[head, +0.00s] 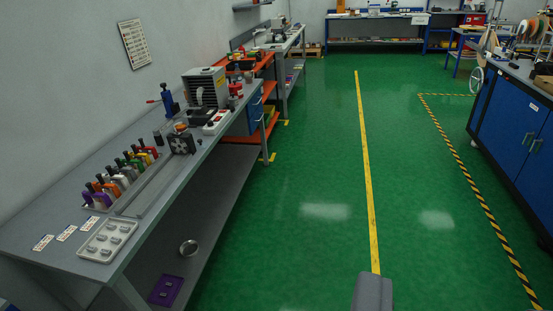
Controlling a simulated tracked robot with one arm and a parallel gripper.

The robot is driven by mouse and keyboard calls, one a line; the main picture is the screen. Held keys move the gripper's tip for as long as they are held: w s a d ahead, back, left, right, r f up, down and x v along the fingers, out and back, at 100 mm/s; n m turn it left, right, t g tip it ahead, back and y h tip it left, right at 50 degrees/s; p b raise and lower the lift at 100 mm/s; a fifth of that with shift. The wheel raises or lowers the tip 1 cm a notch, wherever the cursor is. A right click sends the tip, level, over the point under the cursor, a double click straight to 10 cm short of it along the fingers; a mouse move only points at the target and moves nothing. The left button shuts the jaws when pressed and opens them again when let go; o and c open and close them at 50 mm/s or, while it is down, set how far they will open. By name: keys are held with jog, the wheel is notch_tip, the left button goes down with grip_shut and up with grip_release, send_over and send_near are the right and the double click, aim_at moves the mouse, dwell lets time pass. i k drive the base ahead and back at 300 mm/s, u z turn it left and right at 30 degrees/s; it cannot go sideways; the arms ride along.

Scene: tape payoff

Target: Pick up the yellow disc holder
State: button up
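A row of small coloured holders with dark and orange tops stands in a long grey tray on the left workbench. A yellow holder (142,159) is near the far end of the row, between green and red ones. It is small and partly covered by its neighbours, so its disc shape cannot be made out. A grey block at the bottom edge seems to be my gripper (373,291), far to the right of the bench and over the floor. Its fingers cannot be made out, and nothing is seen held in it.
The grey workbench (45,222) runs along the left wall, with a tray of grey parts (92,248) at its near end. A metal box machine (206,87) stands farther back. Blue cabinets (505,112) stand at the right. The green floor between, with a yellow line, is clear.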

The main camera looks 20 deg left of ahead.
aim_at(137, 154)
jog(key=u, duration=0.05)
jog(key=i, duration=1.3)
jog(key=u, duration=0.55)
jog(key=i, duration=1.3)
jog(key=u, duration=1)
jog(key=i, duration=1.35)
jog(key=u, duration=0.55)
